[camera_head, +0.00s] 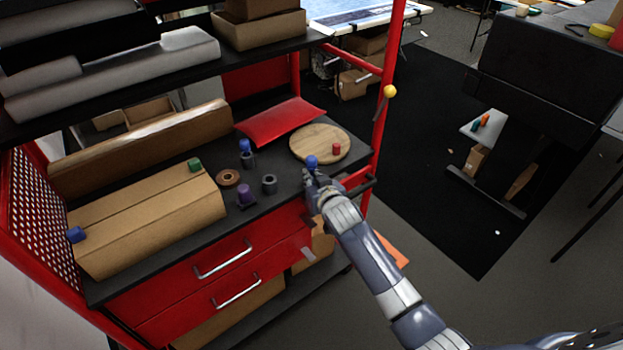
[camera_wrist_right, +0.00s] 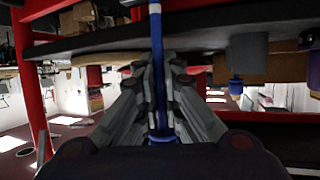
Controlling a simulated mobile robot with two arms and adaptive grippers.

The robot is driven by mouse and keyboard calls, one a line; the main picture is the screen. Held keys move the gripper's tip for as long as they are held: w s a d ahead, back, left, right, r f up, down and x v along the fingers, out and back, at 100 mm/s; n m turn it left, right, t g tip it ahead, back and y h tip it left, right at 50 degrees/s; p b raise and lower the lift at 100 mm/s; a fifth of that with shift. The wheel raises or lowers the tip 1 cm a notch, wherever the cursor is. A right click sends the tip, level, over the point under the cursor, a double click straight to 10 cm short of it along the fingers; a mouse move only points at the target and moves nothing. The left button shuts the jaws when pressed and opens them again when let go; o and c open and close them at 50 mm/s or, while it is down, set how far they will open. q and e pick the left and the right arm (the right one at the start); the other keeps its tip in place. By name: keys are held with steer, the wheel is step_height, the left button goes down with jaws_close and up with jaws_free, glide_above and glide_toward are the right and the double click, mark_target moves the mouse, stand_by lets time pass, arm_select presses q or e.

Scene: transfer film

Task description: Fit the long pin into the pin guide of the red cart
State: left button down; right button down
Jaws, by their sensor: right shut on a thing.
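My right gripper (camera_head: 312,180) is at the front right edge of the red cart's (camera_head: 240,255) black top. It is shut on a long blue pin whose rounded blue head (camera_head: 312,162) shows above the fingers in the head view. In the right wrist view the blue shaft of the pin (camera_wrist_right: 155,50) runs between the two grey fingers (camera_wrist_right: 160,105). The pin's lower part is hidden by the gripper in the head view. A grey hollow cylinder (camera_head: 269,184) stands on the cart to the left of the gripper. I cannot tell which part is the pin guide. My left gripper is not in view.
A round wooden board (camera_head: 307,143) with a small red piece (camera_head: 337,149) lies behind the gripper. A purple knob (camera_head: 245,195), a brown ring (camera_head: 229,177) and a blue-topped grey cylinder (camera_head: 248,160) stand left. Cardboard boxes (camera_head: 150,225) fill the left side. A red post (camera_head: 384,120) rises at right.

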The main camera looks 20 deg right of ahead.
steer(key=shift+f+b, duration=0.65)
steer(key=shift+f, duration=0.4)
steer(key=c, duration=1.7)
jaws_free()
steer(key=shift+s, duration=0.1)
steer(key=shift+f, duration=0.1)
steer(key=shift+s+f, duration=0.1)
steer(key=v, duration=1.2)
steer(key=shift+w+r, duration=0.2)
steer(key=shift+r, duration=0.2)
